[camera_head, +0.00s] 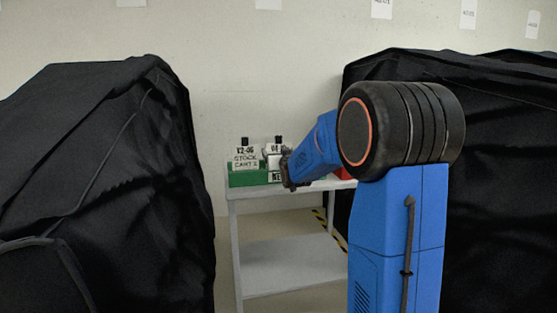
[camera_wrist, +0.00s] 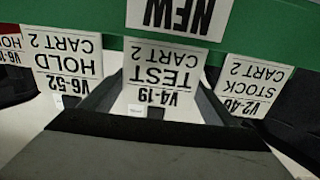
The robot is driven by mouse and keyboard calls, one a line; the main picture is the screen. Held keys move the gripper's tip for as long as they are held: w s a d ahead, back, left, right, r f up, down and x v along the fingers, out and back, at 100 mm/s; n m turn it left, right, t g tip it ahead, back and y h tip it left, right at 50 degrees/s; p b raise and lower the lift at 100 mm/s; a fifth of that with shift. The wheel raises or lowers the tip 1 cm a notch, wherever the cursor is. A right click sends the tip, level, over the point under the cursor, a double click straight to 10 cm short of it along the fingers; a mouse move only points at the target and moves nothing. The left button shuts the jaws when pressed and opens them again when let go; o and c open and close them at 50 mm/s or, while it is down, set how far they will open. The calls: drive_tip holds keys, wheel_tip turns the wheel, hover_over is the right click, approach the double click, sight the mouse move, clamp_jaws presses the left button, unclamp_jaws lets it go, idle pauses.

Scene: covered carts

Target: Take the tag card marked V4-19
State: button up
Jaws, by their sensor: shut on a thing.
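The tag card marked V4-19, TEST CART 2 (camera_wrist: 163,72), hangs upside down in the middle of the wrist view, between the two dark fingers of my gripper (camera_wrist: 158,98). The gripper is shut on this card. In the head view my gripper (camera_head: 287,170) is at the front of the green rack (camera_head: 246,179). A white card marked V4 (camera_head: 273,149) shows just beside it, its right part hidden by my arm. The green rack (camera_wrist: 262,42) with a NEW label lies right by the card in the wrist view.
A STOCK card (camera_head: 245,157) is left of the gripper. In the wrist view a HOLD card (camera_wrist: 68,60) and a STOCK card (camera_wrist: 254,85) flank the held one closely. The rack stands on a white shelf cart (camera_head: 290,189) between black covered carts (camera_head: 110,180) (camera_head: 500,150).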

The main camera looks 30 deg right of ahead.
drive_tip(key=shift+r, duration=7.1)
drive_tip(key=shift+f, duration=0.1)
